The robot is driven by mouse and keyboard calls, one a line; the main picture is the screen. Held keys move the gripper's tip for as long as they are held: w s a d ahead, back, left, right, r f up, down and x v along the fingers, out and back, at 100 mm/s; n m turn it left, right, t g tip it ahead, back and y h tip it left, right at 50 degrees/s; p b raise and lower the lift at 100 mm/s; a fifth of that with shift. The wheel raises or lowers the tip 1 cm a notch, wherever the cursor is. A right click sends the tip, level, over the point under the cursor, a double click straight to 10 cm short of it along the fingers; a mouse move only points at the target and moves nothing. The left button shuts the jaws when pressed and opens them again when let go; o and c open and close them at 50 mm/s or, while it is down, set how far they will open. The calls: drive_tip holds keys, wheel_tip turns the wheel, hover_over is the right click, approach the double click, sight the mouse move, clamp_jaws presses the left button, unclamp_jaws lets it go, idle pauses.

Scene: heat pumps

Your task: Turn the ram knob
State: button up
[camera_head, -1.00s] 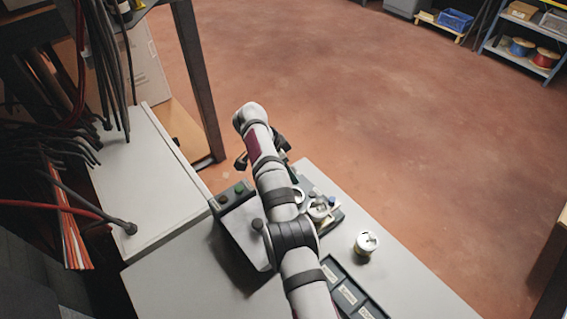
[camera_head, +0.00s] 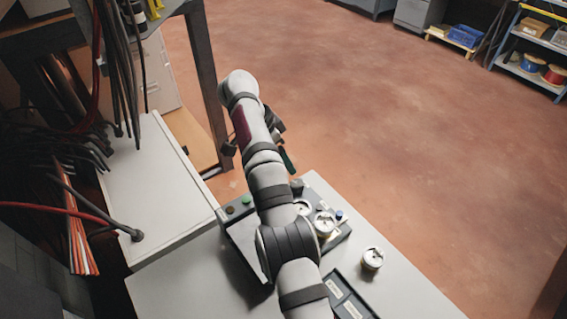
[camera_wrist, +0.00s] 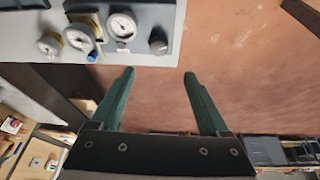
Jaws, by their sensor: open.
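A grey control box shows at the top left of the wrist view, with a black knob (camera_wrist: 158,42), a white dial gauge (camera_wrist: 122,26) and a small blue knob (camera_wrist: 92,57). I cannot read labels telling which one is the ram knob. In the head view the black knob (camera_head: 296,186) sits at the box's far edge and the blue knob (camera_head: 339,214) at its right corner. My gripper (camera_wrist: 160,72) is open and empty, its green fingers apart, beyond the box edge over the floor and touching nothing. My arm hides part of the box in the head view.
A loose round gauge (camera_head: 372,258) stands on the white bench (camera_head: 420,290), near a dark tray (camera_head: 350,300). Hanging cables (camera_head: 110,70) and a metal post (camera_head: 205,80) stand to the left.

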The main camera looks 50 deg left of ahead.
wheel_tip(320, 180, up, 2)
drive_tip(key=w+d+n+g+y, duration=0.1)
drive_tip(key=w+d+n+y, duration=0.1)
drive_tip(key=n, duration=0.4)
drive_tip(key=n+y, duration=0.2)
drive_tip(key=n, duration=0.4)
approach(297, 183)
drive_tip(key=shift+g, duration=0.4)
drive_tip(key=x, duration=0.8)
drive_tip(key=shift+w+a+f, duration=0.15)
drive_tip(key=shift+w+f, duration=0.1)
drive_tip(key=shift+w, duration=0.15)
